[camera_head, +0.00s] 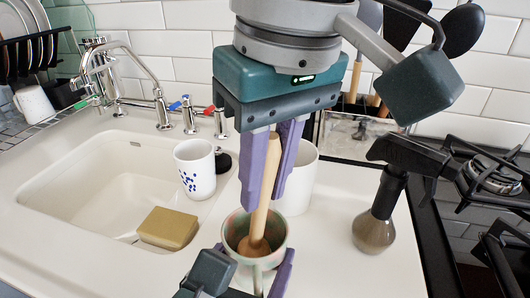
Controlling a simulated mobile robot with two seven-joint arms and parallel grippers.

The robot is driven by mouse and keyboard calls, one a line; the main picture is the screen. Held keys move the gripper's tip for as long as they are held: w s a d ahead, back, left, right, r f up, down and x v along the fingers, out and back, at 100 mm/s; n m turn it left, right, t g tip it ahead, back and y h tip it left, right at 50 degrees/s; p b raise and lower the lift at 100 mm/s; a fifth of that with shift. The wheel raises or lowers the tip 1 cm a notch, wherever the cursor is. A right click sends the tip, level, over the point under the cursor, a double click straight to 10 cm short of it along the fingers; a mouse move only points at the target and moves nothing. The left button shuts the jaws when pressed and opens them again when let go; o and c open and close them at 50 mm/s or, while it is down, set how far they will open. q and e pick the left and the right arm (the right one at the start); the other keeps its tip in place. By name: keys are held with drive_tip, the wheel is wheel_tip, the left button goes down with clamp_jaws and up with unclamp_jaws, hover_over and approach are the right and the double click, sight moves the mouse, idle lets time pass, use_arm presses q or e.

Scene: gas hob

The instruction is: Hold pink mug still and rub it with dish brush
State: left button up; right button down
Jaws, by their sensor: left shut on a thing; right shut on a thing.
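The pink mug (280,257), mottled pink and green, is upright at the bottom centre, on or just above the white counter; its base is hidden. My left gripper (255,266) is shut on the mug from the near side. The dish brush (262,200) has a pale wooden handle and points down into the mug, slightly tilted. Its head is inside the mug and mostly hidden, so contact with the wall cannot be told. My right gripper (273,182) comes from above and is shut on the brush handle, just above the mug's rim.
A white mug with blue spots (196,170) stands at the sink's (90,185) right edge. A yellow sponge (168,228) lies at the sink's front. A white container (303,182) is behind my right gripper. A spray bottle (375,215) stands right, beside the gas hob (470,220).

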drive_tip(key=shift+s+d+f, duration=0.1)
drive_tip(key=shift+s+f, duration=0.05)
drive_tip(key=shift+s, duration=0.25)
drive_tip(key=shift+w+d, duration=0.25)
drive_tip(key=shift+w, duration=0.25)
drive_tip(key=shift+s+a, duration=0.15)
drive_tip(key=shift+a, duration=0.2)
drive_tip(key=shift+s+d, duration=0.1)
drive_tip(key=shift+s, duration=0.3)
drive_tip(key=shift+w+d, duration=0.3)
drive_tip(key=shift+w, duration=0.25)
drive_tip(key=shift+s+a, duration=0.15)
drive_tip(key=shift+s, duration=0.15)
drive_tip(key=shift+r, duration=5.6)
